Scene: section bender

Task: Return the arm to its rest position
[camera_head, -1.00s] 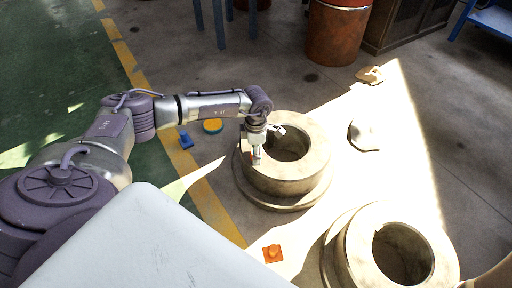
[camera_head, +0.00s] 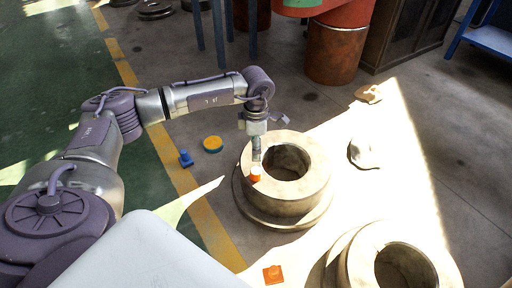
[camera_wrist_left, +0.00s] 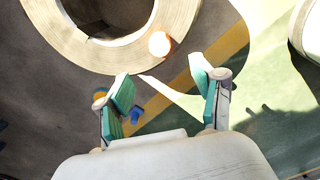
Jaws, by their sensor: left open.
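My left arm (camera_head: 205,95) reaches in from the left over the floor in the head view. Its gripper (camera_head: 263,142) is above the near rim of a pale stone-like ring (camera_head: 312,190). The gripper is open and empty; in the left wrist view its two fingers (camera_wrist_left: 164,82) are spread with green inner pads. A small orange and white piece (camera_head: 255,175) sits on the ring's rim, just below the gripper in the head view. It also shows in the left wrist view (camera_wrist_left: 161,43), beyond the fingertips and apart from them. My right gripper is not in view.
A second ring (camera_head: 365,255) lies at the lower right. An orange piece (camera_head: 272,274), a blue piece (camera_head: 186,159) and a yellow disc (camera_head: 213,144) lie on the floor. A rusty drum (camera_head: 336,52) and blue table legs (camera_head: 226,30) stand behind.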

